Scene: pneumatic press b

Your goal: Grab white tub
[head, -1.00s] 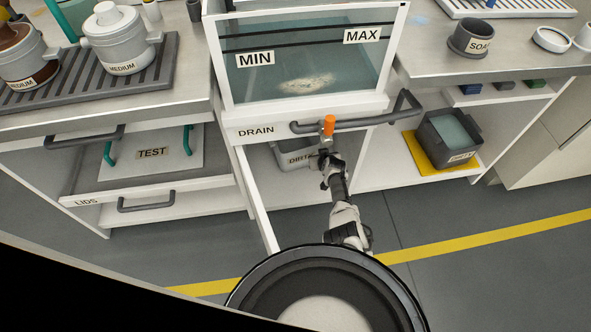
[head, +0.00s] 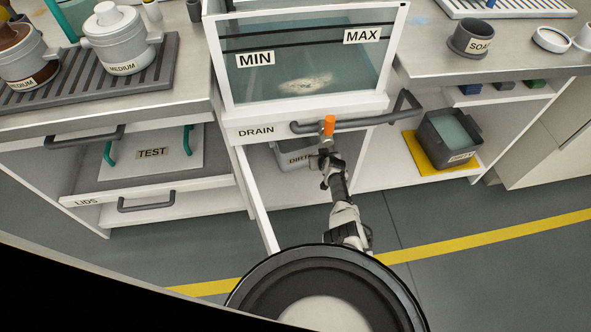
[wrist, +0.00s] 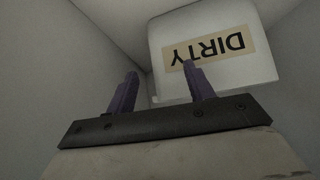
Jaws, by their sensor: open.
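A white tub (head: 292,150) labelled DIRTY stands inside the open cabinet under the drain tank. In the wrist view the tub (wrist: 262,68) is at the upper right, and its label appears upside down. My gripper (head: 323,160) is in the cabinet opening, at the right side of the tub's label in the head view. In the wrist view my gripper (wrist: 160,69) has its two fingers apart with nothing held between them. The right fingertip overlaps the tub's label edge; I cannot tell whether it touches. My gripper hides part of the tub in the head view.
An orange-topped valve (head: 329,126) and a grey pipe handle (head: 365,122) are just above my gripper. The open cabinet door (head: 257,200) is at left. A grey bin (head: 449,138) on a yellow mat (head: 413,150) sits on the right shelf.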

